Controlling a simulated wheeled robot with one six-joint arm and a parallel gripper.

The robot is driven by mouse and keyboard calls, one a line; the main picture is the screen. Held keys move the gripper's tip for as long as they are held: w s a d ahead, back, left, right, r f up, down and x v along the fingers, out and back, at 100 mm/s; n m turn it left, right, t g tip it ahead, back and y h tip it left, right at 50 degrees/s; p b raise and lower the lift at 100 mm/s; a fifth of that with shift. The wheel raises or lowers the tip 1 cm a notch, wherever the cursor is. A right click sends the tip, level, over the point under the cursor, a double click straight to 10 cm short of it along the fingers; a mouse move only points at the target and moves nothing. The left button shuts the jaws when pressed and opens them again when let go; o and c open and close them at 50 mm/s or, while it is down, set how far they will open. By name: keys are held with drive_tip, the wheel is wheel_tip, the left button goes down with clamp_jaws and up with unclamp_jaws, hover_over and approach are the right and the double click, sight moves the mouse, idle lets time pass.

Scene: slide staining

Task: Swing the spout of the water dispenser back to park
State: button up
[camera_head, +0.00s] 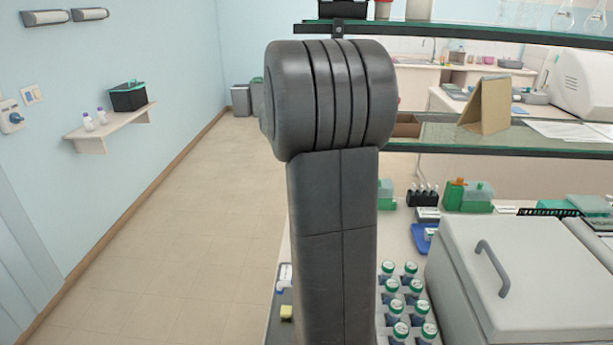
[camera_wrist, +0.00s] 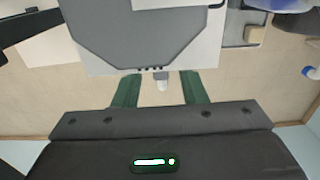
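In the wrist view, a white and grey appliance (camera_wrist: 140,35) with a dark grey angular panel fills the top middle; it appears to be the water dispenser. My gripper (camera_wrist: 160,92) is open, with one green finger on each side of the nozzle. I see a gap between the nozzle and each finger, and the depth between them is hard to judge. In the head view my arm blocks the middle; neither the gripper nor the spout shows there.
In the head view, a grey lidded box (camera_head: 530,275) with a handle stands at the right, beside several green-capped bottles (camera_head: 403,290). A glass shelf (camera_head: 500,138) crosses above the bench. The floor (camera_head: 180,230) at left is clear. A blue-capped item (camera_wrist: 311,72) shows at the wrist view's right edge.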

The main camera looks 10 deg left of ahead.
wheel_tip(320, 180, up, 13)
drive_tip(key=b, duration=0.1)
drive_tip(key=shift+f, duration=0.2)
wheel_tip(320, 180, down, 14)
drive_tip(key=shift+r+p, duration=0.1)
drive_tip(key=shift+p, duration=0.6)
idle(0.3)
